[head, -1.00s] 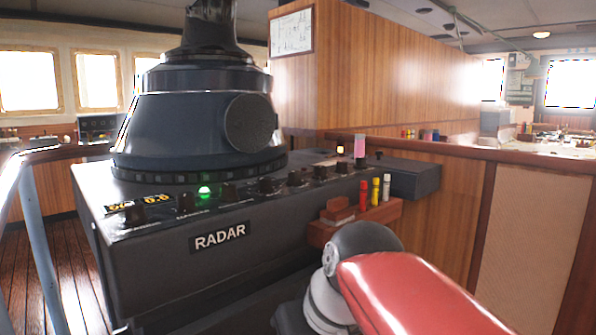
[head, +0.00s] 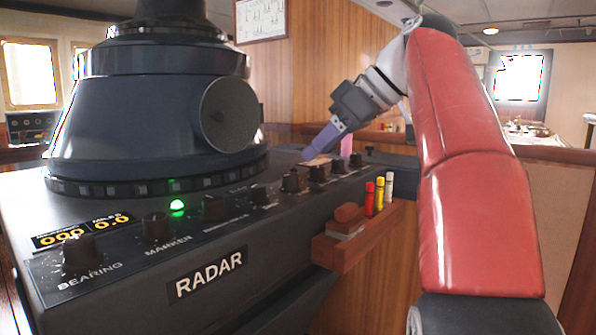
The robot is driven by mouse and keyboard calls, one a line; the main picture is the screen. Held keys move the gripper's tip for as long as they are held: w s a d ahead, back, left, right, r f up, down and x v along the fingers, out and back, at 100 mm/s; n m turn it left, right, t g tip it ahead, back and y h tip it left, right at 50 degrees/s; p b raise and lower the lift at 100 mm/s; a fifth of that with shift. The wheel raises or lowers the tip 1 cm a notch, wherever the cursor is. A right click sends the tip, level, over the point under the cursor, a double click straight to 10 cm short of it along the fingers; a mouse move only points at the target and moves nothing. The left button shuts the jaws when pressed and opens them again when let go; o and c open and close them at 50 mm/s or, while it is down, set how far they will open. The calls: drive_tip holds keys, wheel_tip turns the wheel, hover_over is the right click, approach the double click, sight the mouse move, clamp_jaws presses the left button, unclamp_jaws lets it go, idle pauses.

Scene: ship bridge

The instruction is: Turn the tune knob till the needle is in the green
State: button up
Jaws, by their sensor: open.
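The radar console (head: 209,272) has a row of dark knobs along its sloping front panel. The labels BEARING and MARKER can be read at the near left; the labels farther right are too small, so I cannot tell which knob is tune. My gripper (head: 312,150) is open, its purple fingers pointing down and left over the far right end of the panel. It is above or behind the far knobs (head: 318,172); contact cannot be told. No needle or green band can be made out; the gripper covers part of that area.
A wooden holder (head: 345,240) with red, yellow and white markers (head: 379,192) juts from the console's right side, beside my red arm. The big radar hood (head: 150,115) rises on the left.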

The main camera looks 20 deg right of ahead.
sight(292, 175)
drive_tip(key=b+x, duration=0.2)
drive_tip(key=x, duration=0.5)
drive_tip(key=shift+a, duration=0.1)
drive_tip(key=c, duration=1)
drive_tip(key=shift+s, duration=0.1)
